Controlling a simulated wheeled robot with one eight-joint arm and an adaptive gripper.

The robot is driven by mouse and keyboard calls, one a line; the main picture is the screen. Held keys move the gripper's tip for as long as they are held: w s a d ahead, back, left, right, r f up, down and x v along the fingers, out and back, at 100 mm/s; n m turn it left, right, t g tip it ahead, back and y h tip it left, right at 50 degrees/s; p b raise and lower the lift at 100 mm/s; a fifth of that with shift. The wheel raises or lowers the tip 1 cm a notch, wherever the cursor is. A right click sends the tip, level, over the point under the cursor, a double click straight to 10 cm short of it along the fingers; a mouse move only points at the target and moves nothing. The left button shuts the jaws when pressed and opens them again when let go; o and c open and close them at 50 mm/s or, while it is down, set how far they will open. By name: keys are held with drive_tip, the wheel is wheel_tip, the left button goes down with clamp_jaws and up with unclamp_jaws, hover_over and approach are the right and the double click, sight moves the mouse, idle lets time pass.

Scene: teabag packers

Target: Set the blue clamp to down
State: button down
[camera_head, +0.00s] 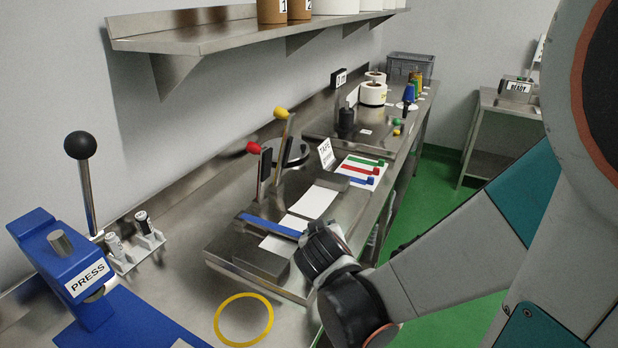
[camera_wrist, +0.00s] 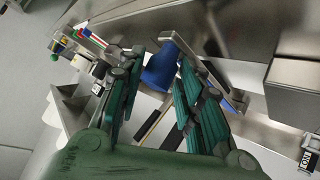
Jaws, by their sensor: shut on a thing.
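The blue clamp (camera_head: 268,226) is a long flat blue bar across a steel fixture plate, lying low and almost level in the head view. My gripper (camera_head: 318,242) is at its right end; the hand hides that end and the fingertips there. In the wrist view a tapered blue grip of the clamp (camera_wrist: 162,70) sits between the green fingers of my gripper (camera_wrist: 163,58), which are shut on it. More of the blue bar shows behind the right finger. How closely the bar meets the plate cannot be told.
Beside the bar stand a red-knobbed lever (camera_head: 253,148) and a yellow-knobbed lever (camera_head: 281,114). A grey block (camera_head: 262,264) lies in front. A blue press (camera_head: 75,280) with a black-knobbed handle is at left. A steel shelf (camera_head: 200,38) hangs above.

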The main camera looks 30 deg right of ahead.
drive_tip(key=shift+s+d+f+b, duration=0.15)
drive_tip(key=shift+s+f+b, duration=0.5)
drive_tip(key=shift+f, duration=0.35)
drive_tip(key=c, duration=1.3)
unclamp_jaws()
drive_tip(key=shift+d, duration=0.15)
drive_tip(key=shift+w, duration=0.1)
drive_tip(key=shift+r, duration=0.1)
drive_tip(key=shift+a+r, duration=0.15)
drive_tip(key=shift+a, duration=0.05)
drive_tip(key=shift+v, duration=5.75)
